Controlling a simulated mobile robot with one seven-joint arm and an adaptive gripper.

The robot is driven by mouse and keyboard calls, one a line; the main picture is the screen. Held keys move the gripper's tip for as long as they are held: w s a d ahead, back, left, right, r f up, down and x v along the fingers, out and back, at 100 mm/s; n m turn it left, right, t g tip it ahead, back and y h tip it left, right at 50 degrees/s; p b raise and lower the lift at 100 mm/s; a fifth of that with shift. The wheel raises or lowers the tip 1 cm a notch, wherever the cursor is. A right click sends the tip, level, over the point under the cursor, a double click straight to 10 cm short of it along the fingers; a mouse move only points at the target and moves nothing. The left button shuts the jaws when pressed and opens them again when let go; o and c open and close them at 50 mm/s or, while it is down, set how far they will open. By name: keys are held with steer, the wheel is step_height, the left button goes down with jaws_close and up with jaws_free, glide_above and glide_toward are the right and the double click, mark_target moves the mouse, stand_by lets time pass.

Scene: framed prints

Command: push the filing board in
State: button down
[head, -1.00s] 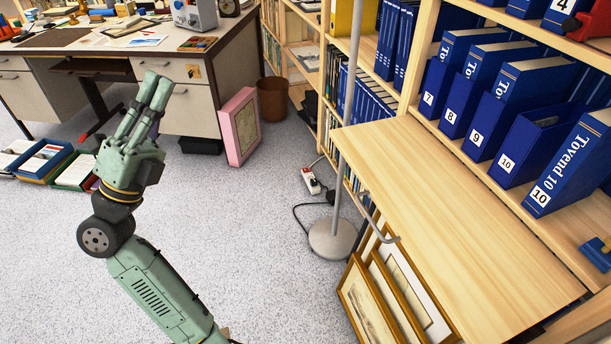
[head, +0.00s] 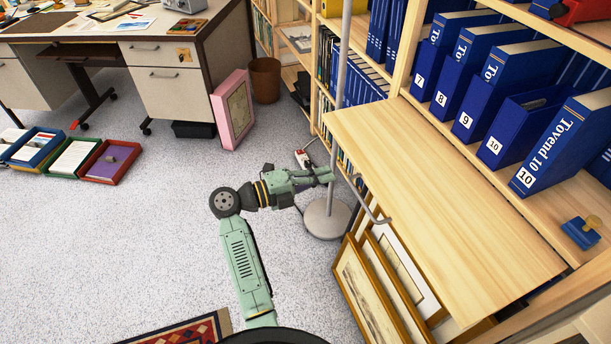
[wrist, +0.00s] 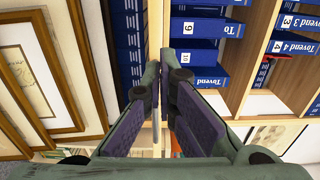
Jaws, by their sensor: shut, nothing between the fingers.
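The filing board (head: 440,185) is a pale wooden board sticking out from the bookcase below the blue binders. A curved metal handle (head: 372,207) is on its front edge. My gripper (head: 328,175) is just left of the board's front edge, near the pole, pointing right. Its fingers are shut and empty. I cannot tell from the head view whether it touches the pole or board. In the wrist view, the fingers (wrist: 160,78) point at a pale wooden edge, probably the board, seen edge-on.
A floor stand with a thin pole (head: 340,90) and round grey base (head: 327,218) stands beside the board. Framed prints (head: 385,285) lean below it. A pink box (head: 233,108) and a bin (head: 265,80) stand farther back.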

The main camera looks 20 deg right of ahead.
mark_target(357, 166)
steer(key=d, duration=0.2)
steer(key=d+p, duration=0.1)
steer(key=d, duration=0.3)
steer(key=shift+w+p, duration=0.25)
steer(key=shift+p, duration=0.15)
steer(key=shift+d, duration=0.1)
steer(key=shift+w+d, duration=0.1)
